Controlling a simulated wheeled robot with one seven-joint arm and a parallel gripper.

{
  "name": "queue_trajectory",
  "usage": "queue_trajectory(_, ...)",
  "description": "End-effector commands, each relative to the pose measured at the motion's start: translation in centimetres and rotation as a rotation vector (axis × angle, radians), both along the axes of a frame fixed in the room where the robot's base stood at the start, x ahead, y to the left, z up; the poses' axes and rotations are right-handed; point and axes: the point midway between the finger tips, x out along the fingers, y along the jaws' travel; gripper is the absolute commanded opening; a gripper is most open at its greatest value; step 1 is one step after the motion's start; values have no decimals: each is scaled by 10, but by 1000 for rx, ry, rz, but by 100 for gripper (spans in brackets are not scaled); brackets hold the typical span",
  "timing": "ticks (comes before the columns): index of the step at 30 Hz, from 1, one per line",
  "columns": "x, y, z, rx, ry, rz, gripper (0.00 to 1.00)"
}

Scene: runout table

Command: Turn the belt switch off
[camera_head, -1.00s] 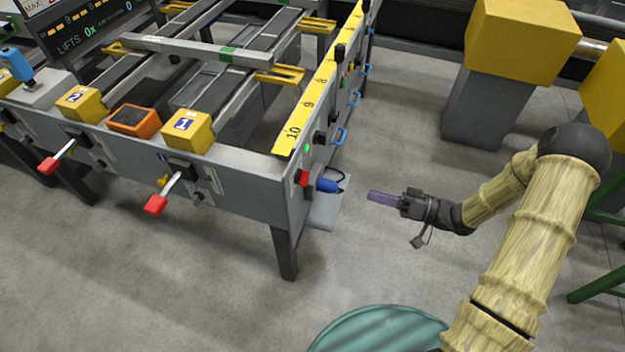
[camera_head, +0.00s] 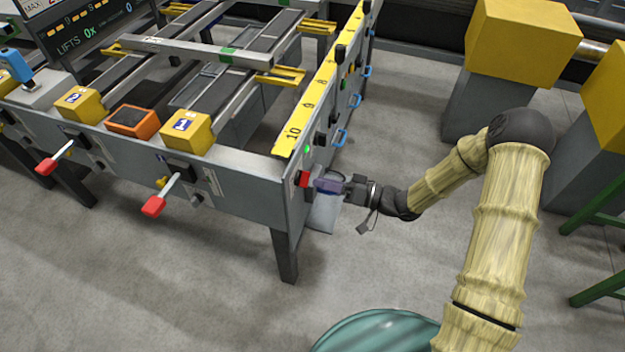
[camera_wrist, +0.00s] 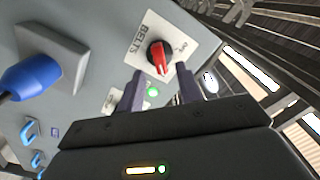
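The belt switch is a red rotary knob on a black base (camera_wrist: 160,56), on a white plate marked BELTS in the wrist view. In the head view the red switch (camera_head: 303,180) sits on the end face of the table frame, near its corner. My gripper (camera_wrist: 160,88) is open, its two purple fingers apart, with the lower part of the knob appearing between and just beyond the tips. In the head view my gripper (camera_head: 328,186) is close to that face. I cannot tell whether the fingers touch the knob. A green lamp (camera_wrist: 152,92) is lit below it.
A blue plug (camera_wrist: 30,78) on a grey box sticks out left of the switch in the wrist view. Blue handles (camera_head: 341,137) line the same side of the table frame (camera_head: 245,185). Yellow boxes (camera_head: 522,40) stand at the right. Floor between is clear.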

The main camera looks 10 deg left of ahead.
Motion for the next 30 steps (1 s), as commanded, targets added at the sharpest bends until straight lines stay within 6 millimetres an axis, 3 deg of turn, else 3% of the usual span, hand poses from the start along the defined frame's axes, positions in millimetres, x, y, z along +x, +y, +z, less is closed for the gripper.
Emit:
queue_trajectory(6, 2, 31, -1, 0, -1, 1, 35)
queue_trajectory(17, 3, 37, 0, 0, 0, 0, 35)
queue_trajectory(23, 3, 37, 0, 0, 0, 0, 0)
queue_trajectory(30, 3, 36, 0, -1, -5, -1, 0)
